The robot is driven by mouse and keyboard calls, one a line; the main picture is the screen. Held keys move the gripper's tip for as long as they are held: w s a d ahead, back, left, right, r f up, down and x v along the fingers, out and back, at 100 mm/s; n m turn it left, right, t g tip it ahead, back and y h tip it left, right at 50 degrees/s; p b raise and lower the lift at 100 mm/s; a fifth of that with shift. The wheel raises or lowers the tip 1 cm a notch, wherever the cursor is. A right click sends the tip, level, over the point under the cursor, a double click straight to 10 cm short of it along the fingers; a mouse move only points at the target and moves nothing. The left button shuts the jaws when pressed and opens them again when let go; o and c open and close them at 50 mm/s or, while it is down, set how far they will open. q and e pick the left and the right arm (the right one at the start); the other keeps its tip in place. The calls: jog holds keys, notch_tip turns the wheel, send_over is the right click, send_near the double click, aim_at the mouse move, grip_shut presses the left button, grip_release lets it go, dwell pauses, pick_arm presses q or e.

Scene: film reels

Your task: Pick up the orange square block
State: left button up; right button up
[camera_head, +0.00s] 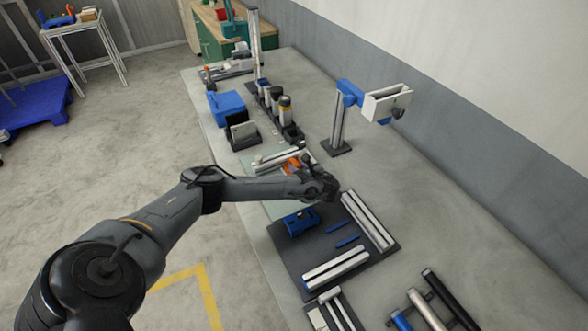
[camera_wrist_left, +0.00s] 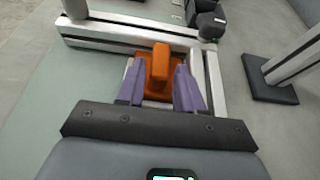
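The orange block (camera_head: 293,164) shows in the head view beside my left gripper (camera_head: 316,186), which partly hides it. In the left wrist view the orange block (camera_wrist_left: 160,70) has a raised upright part on a wider, flat base. The two purple fingers of my left gripper (camera_wrist_left: 160,80) stand on either side of it. A gap shows between each finger and the upright part, so the gripper looks open. Whether the fingers touch the base is hard to tell. My right gripper is in neither view.
Aluminium rails (camera_wrist_left: 130,38) lie behind and right of the block. A blue-arm stand (camera_head: 338,130) stands to the right. A dark mat (camera_head: 318,252) holds a blue part (camera_head: 300,222) and rails nearer. A blue bin (camera_head: 227,107) and dark containers stand farther back. Bare table lies right.

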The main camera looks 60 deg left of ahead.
pick_arm(q)
jog(key=shift+a+f, duration=0.25)
jog(key=shift+a, duration=0.45)
grip_shut()
jog(key=shift+r, duration=0.1)
